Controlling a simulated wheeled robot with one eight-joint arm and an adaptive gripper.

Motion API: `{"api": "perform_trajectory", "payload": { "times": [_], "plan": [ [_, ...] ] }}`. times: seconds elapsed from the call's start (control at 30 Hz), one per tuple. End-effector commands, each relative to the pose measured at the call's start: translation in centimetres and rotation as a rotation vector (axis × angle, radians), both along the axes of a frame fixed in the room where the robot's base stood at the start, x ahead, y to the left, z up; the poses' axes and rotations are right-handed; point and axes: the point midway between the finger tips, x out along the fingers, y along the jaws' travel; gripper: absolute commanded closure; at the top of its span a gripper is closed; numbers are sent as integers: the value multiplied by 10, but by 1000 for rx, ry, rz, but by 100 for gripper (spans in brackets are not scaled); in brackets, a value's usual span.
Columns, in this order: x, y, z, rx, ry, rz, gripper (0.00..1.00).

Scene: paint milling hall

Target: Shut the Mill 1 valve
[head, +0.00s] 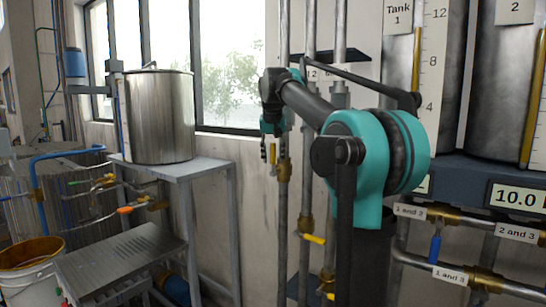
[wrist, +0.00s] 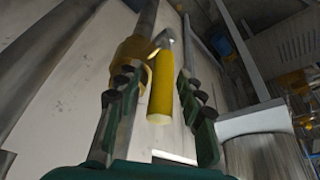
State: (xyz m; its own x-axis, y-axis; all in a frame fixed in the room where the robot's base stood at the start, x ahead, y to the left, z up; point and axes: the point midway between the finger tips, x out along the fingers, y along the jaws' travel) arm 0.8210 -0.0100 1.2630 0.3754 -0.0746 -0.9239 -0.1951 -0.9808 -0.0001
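A yellow valve handle (head: 272,154) sits on a brass valve body (head: 285,170) on the leftmost of several upright pipes by the wall. My gripper (head: 270,150) is at this handle, with its fingers pointing at the pipe. In the wrist view the yellow handle (wrist: 160,88) lies between my gripper's two open fingers (wrist: 160,112), with a gap on both sides. The brass body (wrist: 132,50) shows behind the left finger. A label plate (head: 315,74) on the pipes is partly hidden by my arm, so I cannot read which valve is Mill 1.
Two more yellow handles, an upper one (head: 314,239) and a lower one (head: 330,296), sit on neighbouring pipes to the right. A steel drum (head: 160,115) stands on a grey table (head: 205,166) at left. A bucket (head: 28,275) stands lower left. Tanks stand at right.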

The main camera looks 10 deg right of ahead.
Motion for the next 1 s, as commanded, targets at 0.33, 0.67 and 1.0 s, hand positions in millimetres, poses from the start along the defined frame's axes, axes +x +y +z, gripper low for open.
{"api": "perform_trajectory", "payload": {
  "times": [0.33, 0.67, 1.0],
  "plan": [
    [0, 0, 0, 0, 0, 0, 100],
    [0, 0, 0, 0, 0, 0, 100],
    [-2, -1, 1, 14, -14, -1, 100]
  ]
}}
